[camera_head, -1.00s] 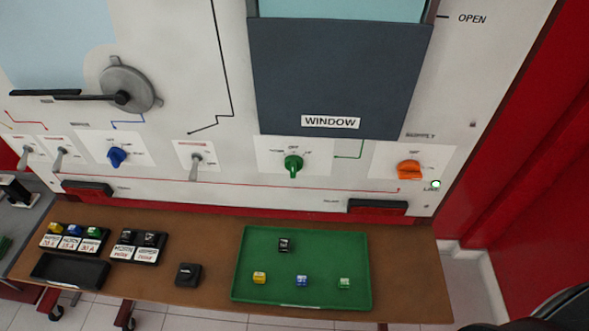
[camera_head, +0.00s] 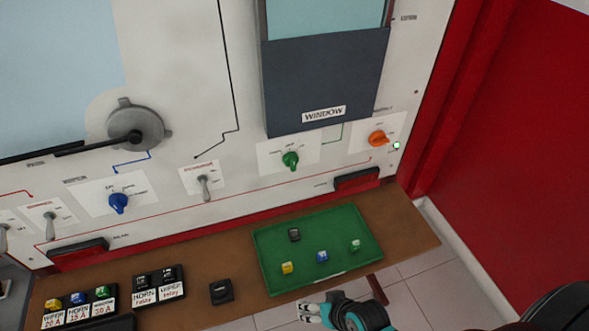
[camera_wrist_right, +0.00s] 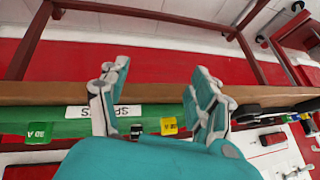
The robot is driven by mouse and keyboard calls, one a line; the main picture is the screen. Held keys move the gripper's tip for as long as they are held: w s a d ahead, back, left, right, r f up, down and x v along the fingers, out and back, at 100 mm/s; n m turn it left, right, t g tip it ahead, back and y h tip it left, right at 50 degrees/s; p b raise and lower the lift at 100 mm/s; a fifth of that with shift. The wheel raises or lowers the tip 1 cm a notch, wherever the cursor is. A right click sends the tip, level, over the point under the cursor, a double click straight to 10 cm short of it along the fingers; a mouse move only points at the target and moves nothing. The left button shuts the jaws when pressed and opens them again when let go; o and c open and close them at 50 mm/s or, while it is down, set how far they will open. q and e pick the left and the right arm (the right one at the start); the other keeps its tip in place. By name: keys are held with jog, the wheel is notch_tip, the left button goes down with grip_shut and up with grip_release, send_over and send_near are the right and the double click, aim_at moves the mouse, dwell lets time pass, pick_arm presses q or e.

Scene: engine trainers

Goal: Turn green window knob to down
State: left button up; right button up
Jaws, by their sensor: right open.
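The green window knob (camera_head: 290,160) sits on a white plate on the panel, below the dark window block (camera_head: 325,85) labelled WINDOW. Its handle looks roughly upright in the head view. My right gripper (camera_head: 312,312) shows at the bottom of the head view, in front of the table edge, well below and apart from the knob. In the right wrist view the right gripper (camera_wrist_right: 160,103) has its two fingers spread with nothing held between them. The knob cannot be made out in the right wrist view. My left gripper is not in view.
A green tray (camera_head: 268,248) with several small coloured blocks lies on the brown table (camera_head: 405,232) below the knob. An orange knob (camera_head: 377,138) is to its right, a toggle switch (camera_head: 205,188) and blue knob (camera_head: 119,203) to its left. Red wall (camera_head: 510,150) stands right.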

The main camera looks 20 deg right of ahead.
aim_at(294, 166)
jog(key=w+a+r+m+t+y, duration=0.1)
jog(key=w+a+r+m+t, duration=0.15)
jog(key=r, duration=0.45)
jog(key=w+a+r+m+t+y, duration=0.1)
jog(key=w+r+m+t, duration=0.3)
jog(key=r, duration=0.2)
jog(key=w+d+r+m+t+h+p, duration=0.1)
jog(key=w+d+r+m+t+h, duration=0.15)
jog(key=r+m, duration=0.3)
jog(key=w+d+r+m+t+h+p, duration=0.1)
jog(key=d+r+m+t+h, duration=0.1)
jog(key=d+r+m+t, duration=0.25)
jog(key=shift+m+g, duration=0.35)
jog(key=shift+g, duration=0.4)
jog(key=w+p, duration=0.1)
jog(key=w, duration=0.4)
jog(key=w+a+p, duration=0.1)
jog(key=w, duration=0.5)
jog(key=w+p, duration=0.1)
jog(key=w, duration=0.4)
jog(key=shift+w+a+r, duration=0.15)
jog(key=shift+w+r, duration=0.2)
jog(key=shift+r, duration=0.05)
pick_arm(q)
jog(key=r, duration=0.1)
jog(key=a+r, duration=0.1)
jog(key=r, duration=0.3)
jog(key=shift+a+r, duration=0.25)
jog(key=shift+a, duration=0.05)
